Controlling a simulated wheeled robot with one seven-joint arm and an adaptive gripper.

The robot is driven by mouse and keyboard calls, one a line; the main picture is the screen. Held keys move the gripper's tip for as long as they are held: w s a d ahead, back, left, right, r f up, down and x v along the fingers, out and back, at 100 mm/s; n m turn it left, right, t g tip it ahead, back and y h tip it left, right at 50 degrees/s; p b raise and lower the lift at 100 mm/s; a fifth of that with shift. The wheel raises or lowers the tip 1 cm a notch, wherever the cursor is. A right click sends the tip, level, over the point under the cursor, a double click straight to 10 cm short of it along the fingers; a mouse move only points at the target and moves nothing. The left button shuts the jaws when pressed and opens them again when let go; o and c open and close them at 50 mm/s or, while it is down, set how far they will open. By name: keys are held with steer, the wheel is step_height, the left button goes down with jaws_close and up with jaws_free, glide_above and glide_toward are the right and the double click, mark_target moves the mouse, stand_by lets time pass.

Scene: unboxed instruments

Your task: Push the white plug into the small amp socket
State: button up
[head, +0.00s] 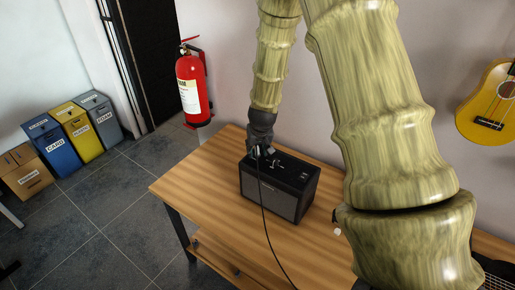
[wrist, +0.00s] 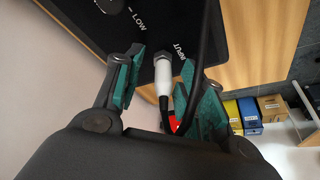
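The small black amp (head: 270,203) stands on the wooden table, and its dark top panel, marked LOW and INPUT, fills the top of the wrist view (wrist: 100,28). The white plug (wrist: 163,76) stands at the panel beside the INPUT label, its black cable trailing from its near end. Its tip end meets the panel; the socket hole is hidden and I cannot tell how deep the plug sits. My gripper (wrist: 160,88) has its teal-padded fingers on either side of the plug, with visible gaps. In the head view my gripper (head: 261,150) is just above the amp's top.
The wooden table (head: 205,178) has free room left of the amp. A black cable (head: 267,235) runs down the amp's front and across the table. A small white object (head: 336,231) shows beside my arm. A red fire extinguisher (head: 192,88) hangs behind; a yellow ukulele (head: 490,105) hangs right.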

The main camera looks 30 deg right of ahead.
steer(key=shift+r, duration=0.1)
steer(key=v, duration=1.2)
steer(key=shift+s, duration=0.1)
